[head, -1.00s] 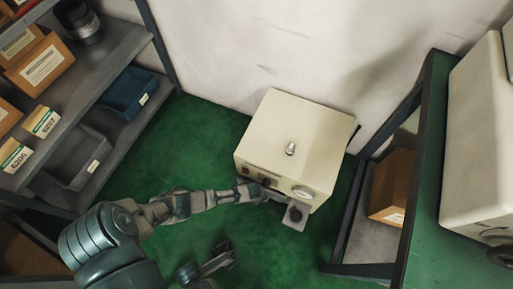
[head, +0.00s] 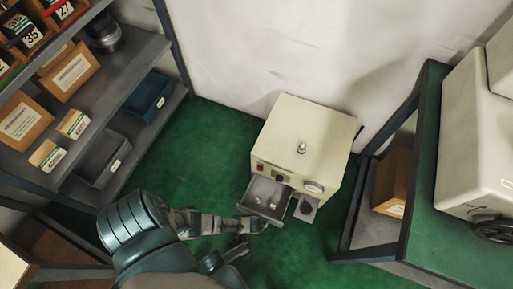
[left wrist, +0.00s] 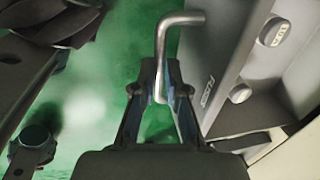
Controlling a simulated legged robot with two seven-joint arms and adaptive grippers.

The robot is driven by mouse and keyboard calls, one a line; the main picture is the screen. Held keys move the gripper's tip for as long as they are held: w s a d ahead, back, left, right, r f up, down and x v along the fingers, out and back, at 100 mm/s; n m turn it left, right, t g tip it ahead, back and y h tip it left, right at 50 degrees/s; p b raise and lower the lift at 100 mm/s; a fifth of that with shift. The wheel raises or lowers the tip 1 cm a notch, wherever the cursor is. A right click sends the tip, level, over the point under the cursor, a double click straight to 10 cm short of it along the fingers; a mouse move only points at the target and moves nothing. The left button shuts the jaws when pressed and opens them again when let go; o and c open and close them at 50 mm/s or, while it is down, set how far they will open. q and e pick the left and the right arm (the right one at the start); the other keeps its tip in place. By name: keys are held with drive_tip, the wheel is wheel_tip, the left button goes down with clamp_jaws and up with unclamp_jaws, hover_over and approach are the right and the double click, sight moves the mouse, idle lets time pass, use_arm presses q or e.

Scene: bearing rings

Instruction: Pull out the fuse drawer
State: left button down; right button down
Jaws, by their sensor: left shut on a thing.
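The fuse drawer (head: 267,193) is a grey tray standing out from the front of a cream cabinet (head: 300,135), with small pale fuses visible inside. My left gripper (head: 262,224) is at the drawer's front. In the left wrist view, my left gripper (left wrist: 167,100) is shut on the bent metal handle (left wrist: 180,19). The grey drawer front (left wrist: 222,65) is right beside it, with lettering and round-ended fuses (left wrist: 275,32) behind. A dark jointed part, probably my right gripper (head: 238,243), shows below my left arm in the head view; its fingers are too small to read.
A small grey bracket (head: 306,208) sticks out beside the drawer, under a round gauge (head: 314,187). A shelf rack with boxes and bins (head: 150,97) stands left. A green-topped bench (head: 425,190) stands right.

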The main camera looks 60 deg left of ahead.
use_arm(q)
drive_tip(key=shift+s, duration=0.2)
drive_tip(key=c, duration=1.2)
unclamp_jaws()
drive_tip(key=shift+d+r, duration=0.1)
wheel_tip(320, 180, up, 12)
drive_tip(key=s+d, duration=0.1)
drive_tip(key=shift+s+f, duration=0.25)
drive_tip(key=shift+s, duration=0.15)
